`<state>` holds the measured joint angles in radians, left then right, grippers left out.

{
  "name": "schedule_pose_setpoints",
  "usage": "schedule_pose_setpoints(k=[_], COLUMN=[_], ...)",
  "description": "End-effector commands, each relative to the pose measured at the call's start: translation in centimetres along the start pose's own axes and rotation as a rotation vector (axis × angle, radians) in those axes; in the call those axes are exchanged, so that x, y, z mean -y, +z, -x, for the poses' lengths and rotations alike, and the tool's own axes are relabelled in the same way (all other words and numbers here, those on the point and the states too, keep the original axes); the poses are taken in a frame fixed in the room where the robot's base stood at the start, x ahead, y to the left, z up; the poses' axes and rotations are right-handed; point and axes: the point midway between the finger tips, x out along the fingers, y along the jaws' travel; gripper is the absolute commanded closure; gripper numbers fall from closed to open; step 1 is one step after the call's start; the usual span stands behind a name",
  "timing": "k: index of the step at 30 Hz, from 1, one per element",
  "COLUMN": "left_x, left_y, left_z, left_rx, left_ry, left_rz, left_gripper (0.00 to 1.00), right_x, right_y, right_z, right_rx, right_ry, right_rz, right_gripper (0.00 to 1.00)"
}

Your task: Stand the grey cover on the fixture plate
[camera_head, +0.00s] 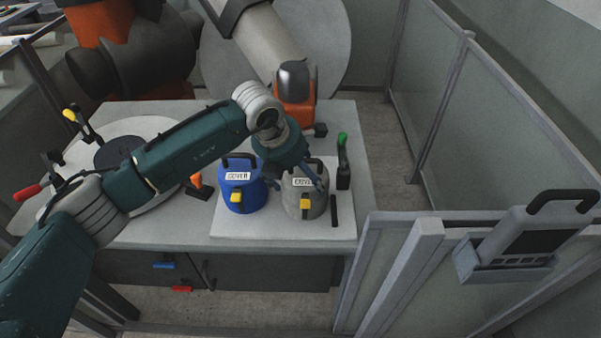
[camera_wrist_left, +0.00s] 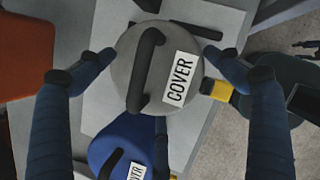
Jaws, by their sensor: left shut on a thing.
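The grey cover (camera_head: 305,205) has a dark top handle, a white COVER label and a yellow latch. It looks upright over the right part of the pale fixture plate (camera_head: 275,229); I cannot tell whether its base touches. My left gripper (camera_head: 304,178) is shut on it from above. In the left wrist view, the fingers (camera_wrist_left: 165,68) lie on opposite sides of the grey cover (camera_wrist_left: 128,78). A similar blue cover (camera_head: 241,199) stands on the plate just left of it, and shows below it in the left wrist view (camera_wrist_left: 112,138). My right gripper is not in view.
A green-handled tool (camera_head: 343,160) stands behind right of the grey cover. A black bar (camera_head: 334,211) lies on its right. An orange-handled clamp (camera_head: 199,186) is left of the blue cover. A round white disc lies under my left arm. Fence panels (camera_head: 500,110) border the right.

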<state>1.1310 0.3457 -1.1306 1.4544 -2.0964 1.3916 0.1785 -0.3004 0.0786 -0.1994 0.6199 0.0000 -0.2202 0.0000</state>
Motion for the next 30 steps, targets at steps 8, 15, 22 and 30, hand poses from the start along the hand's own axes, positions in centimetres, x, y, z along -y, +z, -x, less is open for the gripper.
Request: schedule_pose_setpoints(k=[8, 15, 22, 30], left_x=[0.0, 0.0, 0.0, -0.1], left_y=[0.0, 0.0, 0.0, 0.0], left_z=[0.0, 0.0, 1.9, 7.7], left_rx=[0.0, 0.0, 0.003, 0.004], left_ry=[-0.001, -0.001, 0.002, 0.003], left_rz=[0.0, 0.0, -0.002, -0.003], left_gripper=[0.0, 0.0, 0.0, 0.0], right_x=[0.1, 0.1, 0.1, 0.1], right_y=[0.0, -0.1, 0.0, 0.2], right_z=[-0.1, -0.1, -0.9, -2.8], right_rx=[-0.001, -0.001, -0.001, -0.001], right_ry=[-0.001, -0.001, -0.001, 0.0], right_rz=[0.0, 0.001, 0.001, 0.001], right_gripper=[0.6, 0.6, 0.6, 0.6])
